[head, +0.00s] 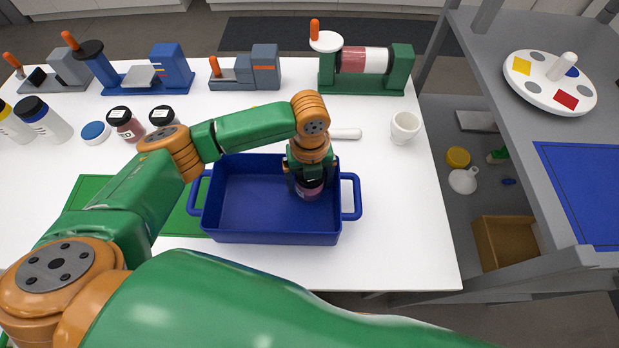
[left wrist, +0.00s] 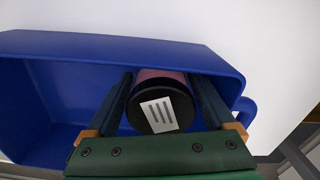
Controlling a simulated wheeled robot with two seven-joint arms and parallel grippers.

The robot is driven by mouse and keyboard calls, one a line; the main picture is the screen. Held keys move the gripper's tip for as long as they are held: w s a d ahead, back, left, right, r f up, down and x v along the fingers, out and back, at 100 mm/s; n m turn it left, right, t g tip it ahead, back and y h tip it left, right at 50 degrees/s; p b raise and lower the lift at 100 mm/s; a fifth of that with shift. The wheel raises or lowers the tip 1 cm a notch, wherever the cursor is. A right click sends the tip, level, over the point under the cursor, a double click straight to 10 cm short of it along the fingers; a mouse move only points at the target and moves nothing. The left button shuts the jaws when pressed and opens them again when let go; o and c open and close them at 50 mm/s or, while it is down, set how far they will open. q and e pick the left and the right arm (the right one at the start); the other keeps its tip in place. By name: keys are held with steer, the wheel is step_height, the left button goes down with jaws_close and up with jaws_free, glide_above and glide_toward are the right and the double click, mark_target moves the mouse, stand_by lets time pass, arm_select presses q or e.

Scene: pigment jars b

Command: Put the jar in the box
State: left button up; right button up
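The blue box (head: 265,238) stands on the white table, with a handle at each end. It also shows in the left wrist view (left wrist: 60,85). The jar (head: 309,190) has a mauve body and a black lid, and is inside the box's right part, near the right wall. In the left wrist view its lid (left wrist: 160,108) carries a white label with dark stripes. My left gripper (head: 309,182) points down into the box, its two fingers on either side of the jar and appearing to touch it. Whether the jar rests on the box floor is hard to tell. My right gripper is out of view.
Two dark-lidded jars (head: 126,124) and a blue-lidded tub (head: 95,132) stand at the back left. A white mortar (head: 405,127) stands right of the box. A green mat (head: 85,190) lies left. Machines line the back edge. The table right of the box is clear.

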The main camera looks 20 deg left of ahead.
arm_select(q)
step_height(320, 180, up, 12)
steer(key=shift+r, duration=0.2)
stand_by(0.4)
